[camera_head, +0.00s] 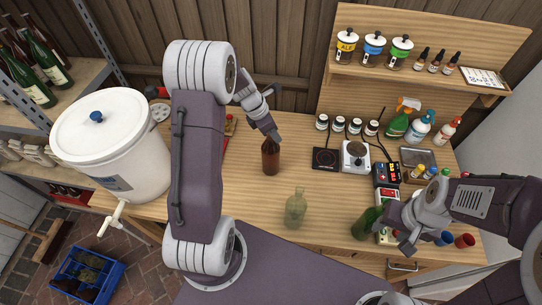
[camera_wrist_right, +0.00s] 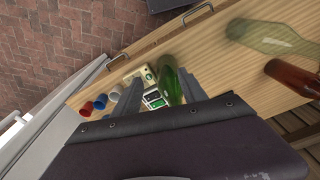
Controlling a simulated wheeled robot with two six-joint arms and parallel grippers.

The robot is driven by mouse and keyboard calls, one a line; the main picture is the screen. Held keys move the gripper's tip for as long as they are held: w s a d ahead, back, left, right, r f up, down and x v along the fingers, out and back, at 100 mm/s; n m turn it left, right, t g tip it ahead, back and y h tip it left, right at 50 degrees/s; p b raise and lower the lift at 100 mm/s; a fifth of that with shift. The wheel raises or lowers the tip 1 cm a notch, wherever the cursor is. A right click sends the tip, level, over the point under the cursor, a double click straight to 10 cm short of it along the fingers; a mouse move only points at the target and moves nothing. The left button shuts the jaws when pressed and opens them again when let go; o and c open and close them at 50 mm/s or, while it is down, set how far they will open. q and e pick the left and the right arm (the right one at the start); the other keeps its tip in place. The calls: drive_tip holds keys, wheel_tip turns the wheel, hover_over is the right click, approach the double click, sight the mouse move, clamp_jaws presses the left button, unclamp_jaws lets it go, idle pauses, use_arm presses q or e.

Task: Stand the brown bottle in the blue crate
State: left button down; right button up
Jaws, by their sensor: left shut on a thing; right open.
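The brown bottle (camera_head: 270,158) stands upright on the wooden bench in the head view, with my left gripper (camera_head: 269,136) at its neck. My left gripper is shut on the bottle's top. The brown bottle also shows at the right of the right wrist view (camera_wrist_right: 292,76). The blue crate (camera_head: 88,275) sits on the brick floor at the lower left, with dark bottles inside; its contents are hard to make out.
A clear greenish bottle (camera_head: 295,208) stands on the bench between my arms. A large white bucket (camera_head: 115,150) with a spigot stands at the left, above the crate. A scale (camera_head: 355,158), jars and small cups (camera_head: 465,240) crowd the right side. The bench's middle is fairly free.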

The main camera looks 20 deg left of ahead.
use_arm(q)
drive_tip(key=shift+w+r, duration=0.1)
drive_tip(key=shift+r, duration=0.1)
idle(0.3)
drive_tip(key=shift+r, duration=1.75)
drive_tip(key=shift+d+r, duration=0.1)
drive_tip(key=shift+r, duration=0.1)
drive_tip(key=s+d+r+b, duration=0.1)
drive_tip(key=s+d+r, duration=0.5)
drive_tip(key=d, duration=0.3)
drive_tip(key=shift+s+r, duration=0.35)
drive_tip(key=shift+s, duration=0.1)
drive_tip(key=shift+d+r, duration=0.1)
